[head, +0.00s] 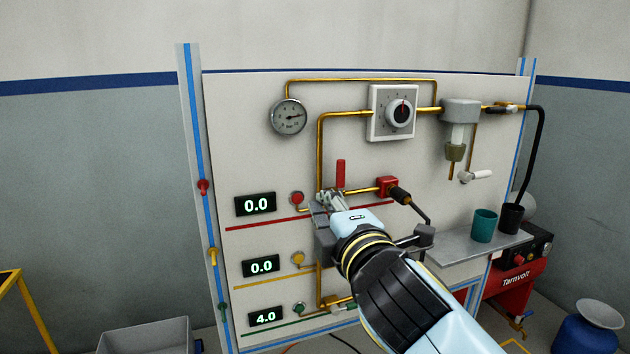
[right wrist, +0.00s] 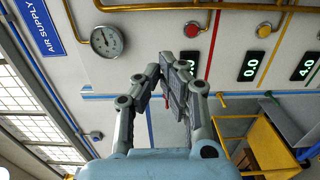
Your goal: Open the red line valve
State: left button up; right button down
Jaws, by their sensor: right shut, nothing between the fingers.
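The red line valve has a red lever handle (head: 341,173) that stands upright on the brass pipe, above the red line (head: 270,221) on the panel. My right gripper (head: 326,197) is in front of the panel, just below and left of the lever. The red line's display (head: 256,205) reads 0.0. My left gripper is out of view.
A red fitting with a black knob (head: 388,187) sits right of the lever. The yellow display (head: 262,266) reads 0.0 and the green one (head: 266,317) 4.0. A gauge (head: 288,117) and dial (head: 399,114) are above. A shelf (head: 455,251) holds cups at the right.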

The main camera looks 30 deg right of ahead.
aim_at(340, 180)
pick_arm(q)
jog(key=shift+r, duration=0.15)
pick_arm(e)
jog(key=shift+d, duration=0.1)
jog(key=shift+w, duration=0.2)
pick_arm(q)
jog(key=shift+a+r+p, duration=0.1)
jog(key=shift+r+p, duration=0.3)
pick_arm(e)
jog(key=shift+w+d, duration=1.1)
jog(key=shift+w, duration=0.45)
jog(key=shift+w+d, duration=1.15)
jog(key=shift+w, duration=0.35)
jog(key=shift+w+d, duration=1.1)
jog(key=shift+w, duration=0.45)
